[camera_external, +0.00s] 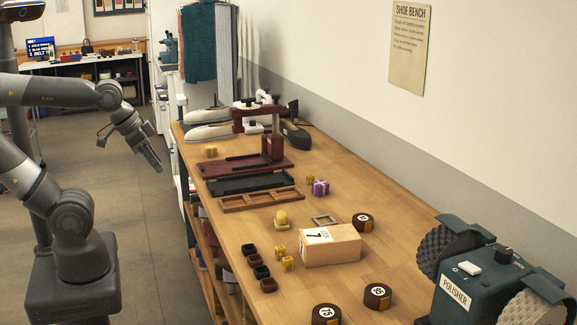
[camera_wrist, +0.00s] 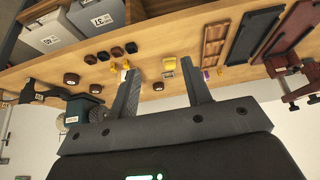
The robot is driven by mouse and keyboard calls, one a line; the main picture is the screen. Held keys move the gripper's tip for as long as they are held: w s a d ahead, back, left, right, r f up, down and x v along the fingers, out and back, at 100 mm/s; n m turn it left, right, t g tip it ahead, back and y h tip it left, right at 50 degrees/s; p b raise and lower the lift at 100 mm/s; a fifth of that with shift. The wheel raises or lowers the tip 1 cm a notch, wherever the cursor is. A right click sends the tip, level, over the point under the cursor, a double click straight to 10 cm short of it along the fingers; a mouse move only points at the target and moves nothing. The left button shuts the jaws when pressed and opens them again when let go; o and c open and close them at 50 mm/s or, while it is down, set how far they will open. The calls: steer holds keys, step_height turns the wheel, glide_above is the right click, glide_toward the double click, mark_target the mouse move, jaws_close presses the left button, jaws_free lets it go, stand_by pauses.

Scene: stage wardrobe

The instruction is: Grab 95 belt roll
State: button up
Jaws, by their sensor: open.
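Three dark brown belt rolls with round white number labels lie on the wooden bench. The front-left roll (camera_external: 326,314) reads 75. The roll to its right (camera_external: 377,297) and the one farther back (camera_external: 363,223) carry labels too small to read surely; either could be 95. In the wrist view the rolls show as small dark discs (camera_wrist: 71,79), (camera_wrist: 96,88), (camera_wrist: 158,86), numbers unreadable. My gripper (camera_external: 155,164) is open and empty, out over the floor left of the bench. Its two fingers (camera_wrist: 165,74) also show in the wrist view, well apart from every roll.
A cardboard box (camera_external: 330,246) stands between the rolls. The polisher (camera_external: 468,285) is at the right. Small dark cups (camera_external: 262,272) line the front edge. Trays (camera_external: 245,183) and a red press (camera_external: 272,145) stand farther back. A wall runs behind the bench (camera_external: 400,252).

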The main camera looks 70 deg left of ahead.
steer(key=o, duration=0.8)
steer(key=w+d+r+m+h, duration=0.1)
steer(key=w+d+r, duration=0.15)
steer(key=w, duration=0.45)
steer(key=w+d+r+m, duration=0.1)
steer(key=w+d+r, duration=0.1)
steer(key=w+d, duration=0.35)
steer(key=m+g+h, duration=0.1)
steer(key=m+g, duration=0.1)
steer(key=m, duration=0.3)
glide_above(377, 290)
steer(key=s+a, duration=0.2)
steer(key=s, duration=0.1)
step_height(377, 290, down, 21)
steer(key=shift+d+f, duration=0.15)
steer(key=shift+f, duration=0.05)
steer(key=shift+h, duration=0.3)
steer(key=shift+w+x, duration=0.25)
steer(key=shift+x, duration=1.3)
steer(key=shift+w+x, duration=0.2)
steer(key=shift+x, duration=1.3)
